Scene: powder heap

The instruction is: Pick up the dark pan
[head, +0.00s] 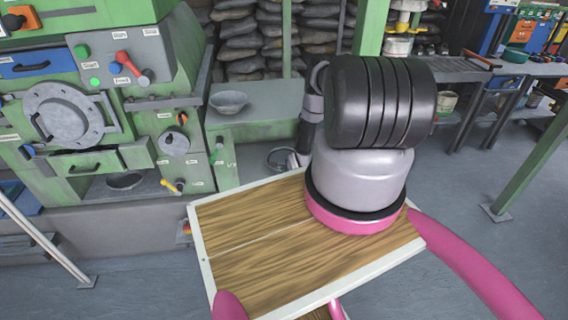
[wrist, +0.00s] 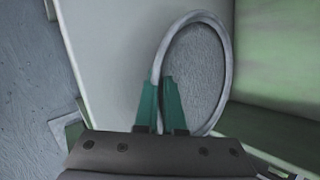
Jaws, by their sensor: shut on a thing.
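My gripper (wrist: 161,88) has green fingers, shut on the rim of the dark pan (wrist: 201,72). The pan is round, with a paler grey rim and a rough grey inside, and it is tilted toward the wrist camera. In the head view the pan (head: 283,158) shows small beside the green bench, just left of my arm. My arm hides part of it and the fingers there.
A grey bowl (head: 228,101) rests on the green ledge. Another dark round vessel (head: 125,180) sits in the lower opening of the green machine (head: 120,110). Stacked sacks (head: 250,45) lie behind. Floor at the right is clear up to a green post (head: 530,165).

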